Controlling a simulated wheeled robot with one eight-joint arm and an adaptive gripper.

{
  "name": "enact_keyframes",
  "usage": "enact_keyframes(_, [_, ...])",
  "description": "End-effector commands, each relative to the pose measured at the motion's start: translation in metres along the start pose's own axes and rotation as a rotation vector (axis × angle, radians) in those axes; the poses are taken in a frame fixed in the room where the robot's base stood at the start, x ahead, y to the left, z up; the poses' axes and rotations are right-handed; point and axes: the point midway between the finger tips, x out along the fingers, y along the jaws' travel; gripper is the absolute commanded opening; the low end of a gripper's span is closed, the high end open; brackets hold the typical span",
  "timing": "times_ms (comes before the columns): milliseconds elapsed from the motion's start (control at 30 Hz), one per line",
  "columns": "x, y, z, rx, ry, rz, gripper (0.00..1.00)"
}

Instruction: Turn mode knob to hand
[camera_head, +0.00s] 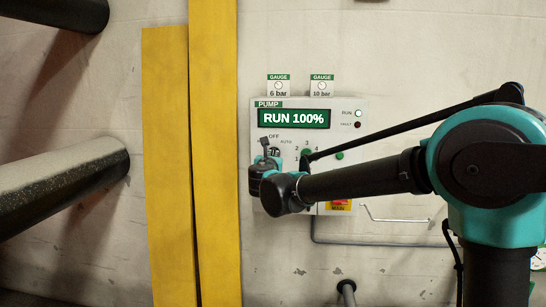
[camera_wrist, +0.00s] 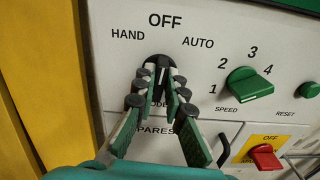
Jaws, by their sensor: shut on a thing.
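The black mode knob (camera_wrist: 159,64) sits on the white pump panel below the labels HAND, OFF and AUTO. In the wrist view my gripper (camera_wrist: 160,80) is shut on it, one finger on each side. The knob's pale pointer line looks near upright, roughly toward OFF, but the fingers hide part of it. In the head view my gripper (camera_head: 272,156) is at the left of the pump panel (camera_head: 360,118), under the OFF label, and covers most of the knob and the HAND label.
The green speed knob (camera_wrist: 249,85) is right of my gripper, with a green reset button (camera_wrist: 308,90) beyond it. A red main switch (camera_wrist: 265,157) on a yellow plate is below. The display (camera_head: 294,118) reads RUN 100%. Yellow posts (camera_head: 214,200) stand close on the left.

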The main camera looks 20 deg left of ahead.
Motion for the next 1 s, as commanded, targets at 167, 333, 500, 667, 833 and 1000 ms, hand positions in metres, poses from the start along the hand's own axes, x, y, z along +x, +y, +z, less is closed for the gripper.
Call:
enact_keyframes(167, [-0.0004,0.0003,-0.0004,-0.072,0.001,0.0,0.0])
enact_keyframes(333, [-0.0004,0.0005,-0.0005,-0.111,0.001,0.0,0.0])
enact_keyframes(500, [-0.0004,0.0006,-0.0005,-0.124,0.001,0.0,0.0])
enact_keyframes(667, [-0.0004,0.0006,-0.0005,-0.124,0.001,0.0,0.0])
enact_keyframes(833, [-0.0004,0.0006,-0.0005,-0.124,0.001,0.0,0.15])
enact_keyframes(1000, [-0.0003,0.0007,-0.0003,-0.123,0.0,0.0,0.32])
